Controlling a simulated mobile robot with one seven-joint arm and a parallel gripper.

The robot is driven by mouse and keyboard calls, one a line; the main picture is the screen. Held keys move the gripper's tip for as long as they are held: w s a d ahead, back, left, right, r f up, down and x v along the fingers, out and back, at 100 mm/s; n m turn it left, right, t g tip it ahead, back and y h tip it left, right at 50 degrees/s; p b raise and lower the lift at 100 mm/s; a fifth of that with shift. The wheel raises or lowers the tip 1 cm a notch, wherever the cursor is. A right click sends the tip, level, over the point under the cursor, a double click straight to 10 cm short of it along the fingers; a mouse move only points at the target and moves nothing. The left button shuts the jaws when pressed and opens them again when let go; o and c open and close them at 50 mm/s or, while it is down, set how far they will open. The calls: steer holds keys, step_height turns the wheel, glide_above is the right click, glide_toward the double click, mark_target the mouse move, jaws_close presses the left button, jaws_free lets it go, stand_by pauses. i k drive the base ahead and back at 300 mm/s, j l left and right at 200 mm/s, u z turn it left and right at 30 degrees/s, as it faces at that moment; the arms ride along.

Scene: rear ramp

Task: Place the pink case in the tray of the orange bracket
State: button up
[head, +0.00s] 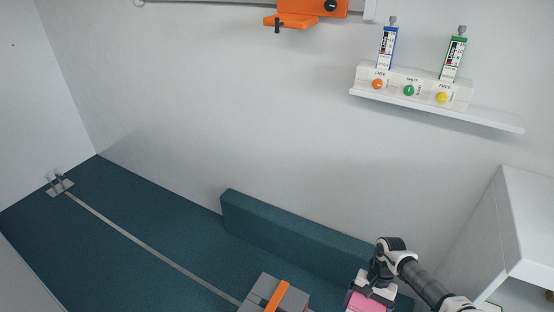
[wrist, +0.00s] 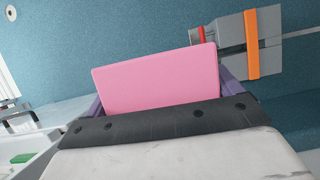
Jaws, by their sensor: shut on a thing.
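The pink case (wrist: 158,80) is held in my gripper (wrist: 160,100), with its broad face filling the middle of the wrist view. In the head view the case (head: 369,301) shows at the bottom edge, below my gripper (head: 370,292), and is partly cut off. The gripper is shut on the case. The orange bracket (head: 318,7) is on the wall at the top of the head view, with a small orange tray (head: 290,21) at its lower left. The gripper and case are well below and to the right of the bracket.
A grey box with an orange strap (head: 270,294) stands left of my gripper. A teal padded block (head: 290,235) runs along the wall. A wall shelf (head: 440,110) holds a white unit with colored knobs. A white cabinet (head: 525,220) is at right. The teal floor at left is mostly clear.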

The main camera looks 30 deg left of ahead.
mark_target(290, 23)
steer(key=i+j, duration=0.1)
steer(key=j, duration=1.65)
steer(key=i+j, duration=0.15)
steer(key=j, duration=0.75)
